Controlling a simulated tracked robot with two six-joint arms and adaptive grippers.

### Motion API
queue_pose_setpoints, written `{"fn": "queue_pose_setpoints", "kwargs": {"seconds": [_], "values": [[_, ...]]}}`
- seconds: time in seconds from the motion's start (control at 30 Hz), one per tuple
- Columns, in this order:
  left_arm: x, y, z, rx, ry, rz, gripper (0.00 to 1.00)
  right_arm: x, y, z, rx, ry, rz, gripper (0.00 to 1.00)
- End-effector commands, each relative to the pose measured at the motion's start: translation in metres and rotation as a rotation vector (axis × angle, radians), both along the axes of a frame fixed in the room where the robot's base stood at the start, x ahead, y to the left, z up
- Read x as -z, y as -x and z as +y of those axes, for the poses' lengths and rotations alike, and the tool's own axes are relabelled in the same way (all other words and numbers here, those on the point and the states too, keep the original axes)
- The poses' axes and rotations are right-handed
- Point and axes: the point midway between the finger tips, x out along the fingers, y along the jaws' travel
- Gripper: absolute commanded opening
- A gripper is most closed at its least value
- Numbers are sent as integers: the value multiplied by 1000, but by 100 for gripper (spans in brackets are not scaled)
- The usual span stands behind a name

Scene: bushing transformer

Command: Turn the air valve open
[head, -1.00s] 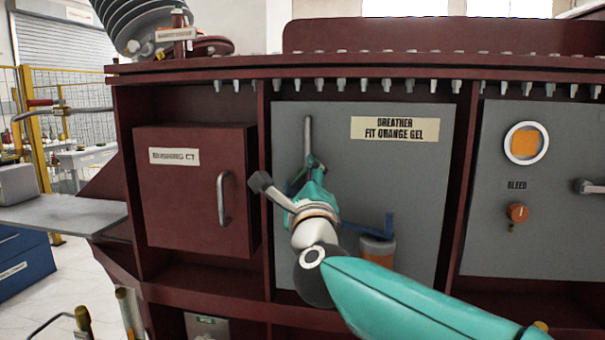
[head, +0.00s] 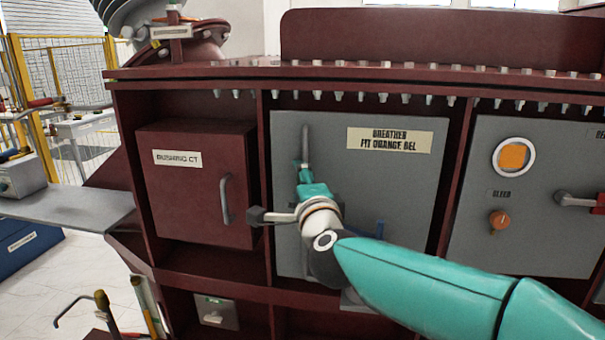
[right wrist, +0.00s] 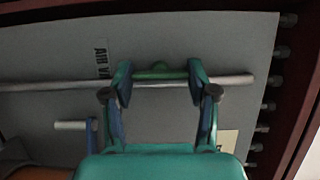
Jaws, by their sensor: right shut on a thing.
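A thin grey pipe (head: 306,140) rises on the grey breather panel. In the right wrist view the pipe (right wrist: 235,82) runs across the panel. A small green valve piece (right wrist: 157,72) sits on it beside a label (right wrist: 101,58) partly reading "AIR V". My right gripper (right wrist: 160,82) has a finger on each side of this piece and is shut on it. In the head view my right gripper (head: 304,172) is at the pipe's lower part and hides the valve. My left gripper is not in view.
The "BREATHER FIT ORANGE GEL" label (head: 390,141) is on the same panel. A blue part (head: 379,229) shows just behind my right arm. A red cabinet (head: 190,185) with a handle stands to the left. An orange bleed knob (head: 499,219) and a red-handled lever (head: 575,200) are to the right.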

Motion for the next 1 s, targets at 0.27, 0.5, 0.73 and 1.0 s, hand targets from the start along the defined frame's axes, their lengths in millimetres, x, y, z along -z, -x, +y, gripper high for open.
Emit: {"fn": "queue_pose_setpoints", "kwargs": {"seconds": [0.27, 0.5, 0.73, 1.0], "values": [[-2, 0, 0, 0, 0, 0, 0, 5, 0, 3, -7, 20, 10, 23], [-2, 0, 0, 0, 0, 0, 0, 6, 0, 3, -7, 21, 11, 65], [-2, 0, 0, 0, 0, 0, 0, 4, 0, 2, -4, 18, 8, 83], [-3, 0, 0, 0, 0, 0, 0, 2, 2, 0, -2, 15, 6, 83]]}}
